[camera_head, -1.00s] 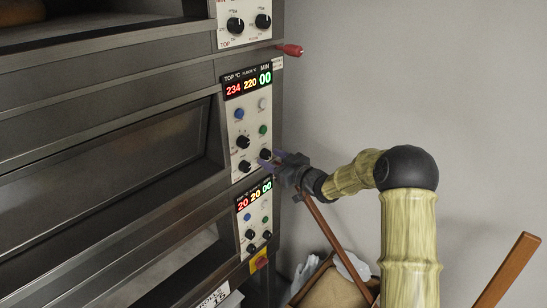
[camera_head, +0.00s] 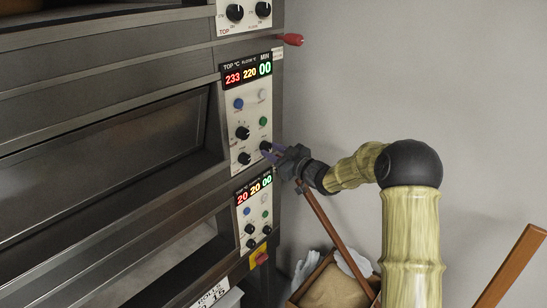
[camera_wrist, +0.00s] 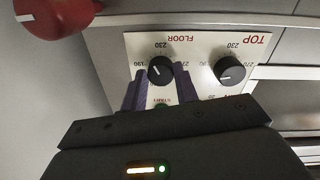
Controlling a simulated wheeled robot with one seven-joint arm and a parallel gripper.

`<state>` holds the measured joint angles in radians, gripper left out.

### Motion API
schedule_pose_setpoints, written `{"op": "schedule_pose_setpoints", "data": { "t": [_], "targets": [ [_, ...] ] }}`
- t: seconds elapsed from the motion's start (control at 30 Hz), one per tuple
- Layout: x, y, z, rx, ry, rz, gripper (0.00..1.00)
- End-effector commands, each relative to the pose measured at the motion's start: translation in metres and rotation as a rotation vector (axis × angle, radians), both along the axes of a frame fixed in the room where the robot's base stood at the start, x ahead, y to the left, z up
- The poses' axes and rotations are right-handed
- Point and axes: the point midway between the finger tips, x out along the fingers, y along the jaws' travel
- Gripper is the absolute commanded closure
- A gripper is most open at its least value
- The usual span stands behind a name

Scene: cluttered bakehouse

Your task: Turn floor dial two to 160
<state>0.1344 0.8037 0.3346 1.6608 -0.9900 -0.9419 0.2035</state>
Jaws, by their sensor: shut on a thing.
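In the wrist view, which is upside down, the fingers stand on either side of the floor dial (camera_wrist: 161,69), under the word FLOOR. A pale mark shows on the knob, but its exact setting is hard to read. The TOP dial (camera_wrist: 230,69) is beside it, untouched.
A red handle (camera_wrist: 55,14) is close to the panel in the wrist view. Another red handle (camera_head: 290,39) sticks out above the middle panel. The lower panel (camera_head: 255,213) is just below my gripper. A wooden box (camera_head: 335,285) stands on the floor below my arm.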

Motion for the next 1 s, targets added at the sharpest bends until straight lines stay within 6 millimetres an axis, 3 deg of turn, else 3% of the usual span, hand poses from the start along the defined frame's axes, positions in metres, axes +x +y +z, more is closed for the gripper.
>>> {"op": "schedule_pose_setpoints", "data": {
  "t": [0.2,1.0],
  "targets": [
    [0.0004,0.0,-0.0072,-0.086,-0.112,0.001,0.93],
    [0.002,-0.0013,-0.0059,-0.508,-0.654,0.0,0.93]
  ]
}}
